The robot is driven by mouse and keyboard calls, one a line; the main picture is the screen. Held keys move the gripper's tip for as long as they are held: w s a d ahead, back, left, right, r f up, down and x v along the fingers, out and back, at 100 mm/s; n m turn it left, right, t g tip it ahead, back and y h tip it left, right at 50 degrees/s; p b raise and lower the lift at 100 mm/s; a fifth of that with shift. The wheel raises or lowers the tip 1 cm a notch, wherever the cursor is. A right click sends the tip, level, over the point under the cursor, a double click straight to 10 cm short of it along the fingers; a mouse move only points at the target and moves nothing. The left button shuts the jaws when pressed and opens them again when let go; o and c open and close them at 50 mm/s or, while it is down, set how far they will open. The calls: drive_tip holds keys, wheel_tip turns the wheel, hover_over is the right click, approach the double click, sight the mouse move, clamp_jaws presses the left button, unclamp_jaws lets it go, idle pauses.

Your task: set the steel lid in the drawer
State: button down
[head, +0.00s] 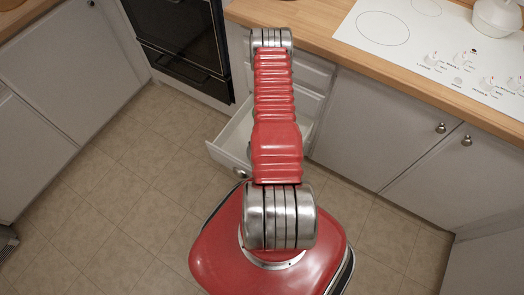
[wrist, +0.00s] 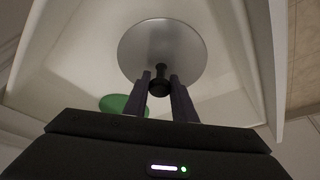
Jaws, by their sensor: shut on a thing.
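The steel lid (wrist: 150,42) is a round grey disc with a black knob (wrist: 159,86), in the upper middle of the wrist view. My gripper (wrist: 160,80) is shut on the knob, one finger on each side. The lid is over or inside the pale drawer, whose wall (wrist: 265,50) runs down the right of that view; I cannot tell whether it touches the bottom. In the head view the drawer (head: 228,150) is pulled open beneath my arm, which hides my gripper, the lid and part of the drawer.
A green round thing (wrist: 122,104) lies in the drawer, partly hidden by my gripper. A black oven (head: 180,40) stands left of the drawer. A wooden counter (head: 320,45) with a white hob (head: 425,45) and a white pot (head: 497,18) runs right.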

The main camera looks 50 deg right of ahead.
drive_tip(key=shift+f, duration=2)
drive_tip(key=c, duration=1.5)
unclamp_jaws()
drive_tip(key=shift+o, duration=0.2)
drive_tip(key=v, duration=1.2)
